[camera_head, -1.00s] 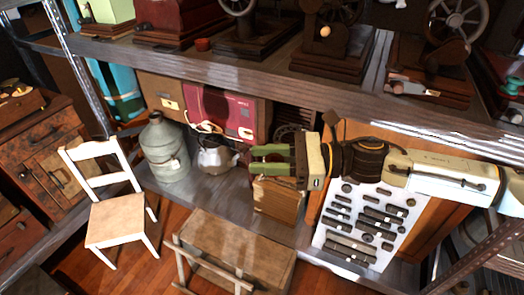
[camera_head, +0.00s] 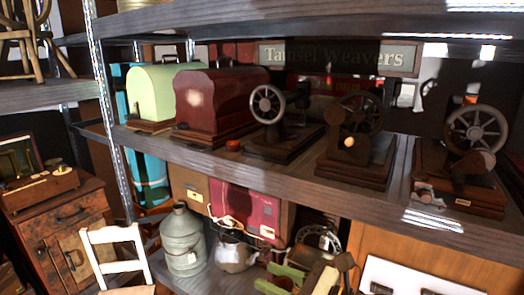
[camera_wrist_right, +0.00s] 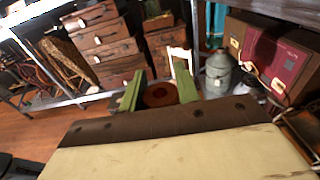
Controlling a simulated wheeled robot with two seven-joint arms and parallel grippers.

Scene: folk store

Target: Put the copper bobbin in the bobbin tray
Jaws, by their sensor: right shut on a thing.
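My right gripper (camera_head: 272,276) shows at the bottom edge of the head view, its green fingers in front of the lower shelf. In the right wrist view its two green fingers (camera_wrist_right: 158,92) close on a round, reddish-brown thing, which looks like the copper bobbin (camera_wrist_right: 160,96). Its lower part is hidden by my gripper body. No bobbin tray can be clearly identified in these frames. My left gripper is not in view.
A long shelf (camera_head: 300,187) holds several old sewing machines, a green case (camera_head: 165,92), a dark red case (camera_head: 222,100) and a small red cup-like thing (camera_head: 233,145). Below stand a grey can (camera_head: 182,242) and a kettle (camera_head: 233,256). A white chair (camera_head: 115,247) stands at left.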

